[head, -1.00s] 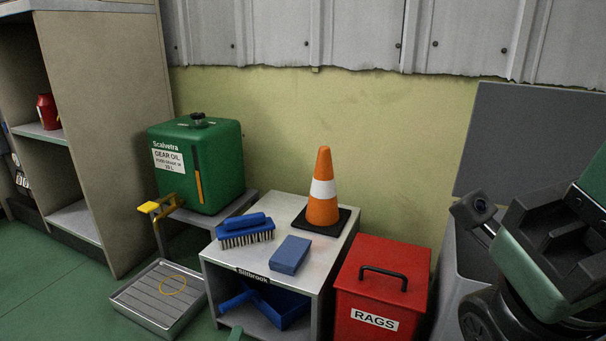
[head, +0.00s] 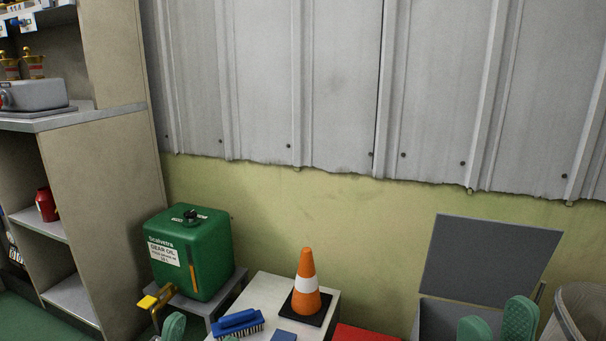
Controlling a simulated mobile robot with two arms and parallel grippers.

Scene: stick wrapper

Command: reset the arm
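My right gripper (head: 497,325) shows at the bottom right of the head view as two green fingertips with a clear gap between them. It is open and empty, in front of the grey bin with the raised lid. My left gripper (head: 202,333) is at the bottom edge, left of centre. One green fingertip shows in front of the oil can's stand, and a sliver of the other shows below the blue brush. They are apart, with nothing seen between them. Both arms are otherwise below the picture.
A green gear oil can (head: 190,253) stands on a low stand. An orange cone (head: 306,270), a blue brush (head: 238,323) and a blue block (head: 284,336) are on a pale table (head: 262,289). A red box (head: 362,334), a grey lidded bin (head: 440,318) and shelves (head: 105,190) are around.

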